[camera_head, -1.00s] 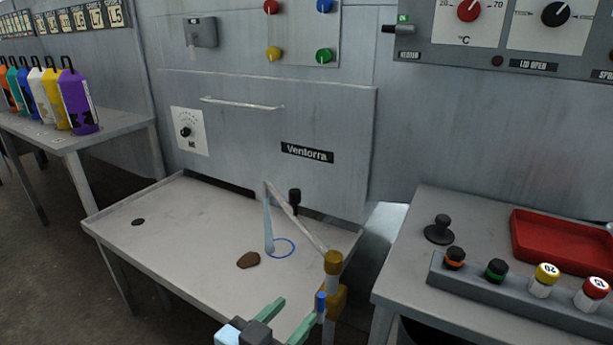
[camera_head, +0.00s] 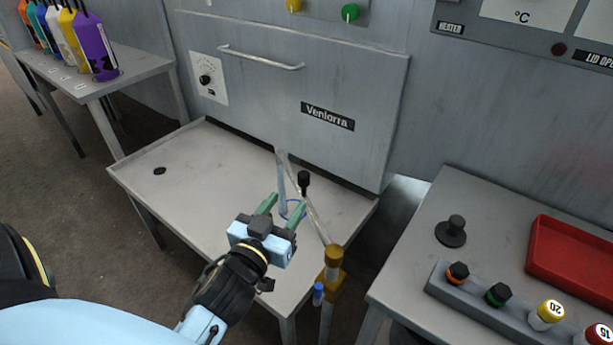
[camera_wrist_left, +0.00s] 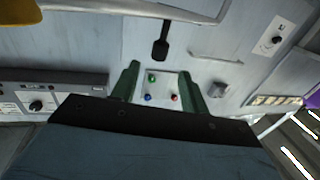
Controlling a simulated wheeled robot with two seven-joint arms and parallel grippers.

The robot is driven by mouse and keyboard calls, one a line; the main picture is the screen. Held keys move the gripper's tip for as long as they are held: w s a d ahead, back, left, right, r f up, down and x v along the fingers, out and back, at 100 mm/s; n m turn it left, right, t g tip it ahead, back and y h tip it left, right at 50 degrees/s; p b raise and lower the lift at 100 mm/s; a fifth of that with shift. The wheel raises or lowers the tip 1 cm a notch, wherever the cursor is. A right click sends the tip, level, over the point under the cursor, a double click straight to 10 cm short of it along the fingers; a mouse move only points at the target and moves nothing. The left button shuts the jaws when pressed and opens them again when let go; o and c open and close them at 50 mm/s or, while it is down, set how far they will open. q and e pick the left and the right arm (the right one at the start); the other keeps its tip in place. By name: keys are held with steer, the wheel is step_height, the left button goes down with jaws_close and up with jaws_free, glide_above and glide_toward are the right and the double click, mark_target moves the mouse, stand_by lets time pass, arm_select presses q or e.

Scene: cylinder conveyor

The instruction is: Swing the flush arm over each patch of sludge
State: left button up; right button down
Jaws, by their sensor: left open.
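The flush arm (camera_head: 316,217) is a thin pale pipe running from a brass joint (camera_head: 333,257) on a post over the grey tray table (camera_head: 215,160). A bluish jet (camera_head: 281,185) drops from its tip toward a blue ring on the tray. A black knob (camera_head: 304,178) stands up from the arm. My left gripper (camera_head: 284,206) is open and empty, its green fingers just short of the knob. In the left wrist view the knob (camera_wrist_left: 160,42) shows ahead, between the fingertips. The brown sludge patch is not visible now; my gripper covers that area. My right gripper is not in view.
A dark round spot (camera_head: 159,171) lies on the tray at left. A grey panel with a handle (camera_head: 262,58) rises behind it. The right table holds a black knob (camera_head: 452,231), a rack of capped vials (camera_head: 480,307) and a red tray (camera_head: 570,262). Bottles (camera_head: 95,47) stand at upper left.

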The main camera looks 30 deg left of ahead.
mark_target(301, 182)
arm_select(q)
steer(key=w, duration=0.5)
steer(key=w+a, duration=0.1)
steer(key=w, duration=0.2)
steer(key=shift+w+b, duration=0.2)
steer(key=shift+b, duration=0.2)
steer(key=shift+w+a, duration=0.15)
steer(key=shift+w, duration=0.35)
jaws_close()
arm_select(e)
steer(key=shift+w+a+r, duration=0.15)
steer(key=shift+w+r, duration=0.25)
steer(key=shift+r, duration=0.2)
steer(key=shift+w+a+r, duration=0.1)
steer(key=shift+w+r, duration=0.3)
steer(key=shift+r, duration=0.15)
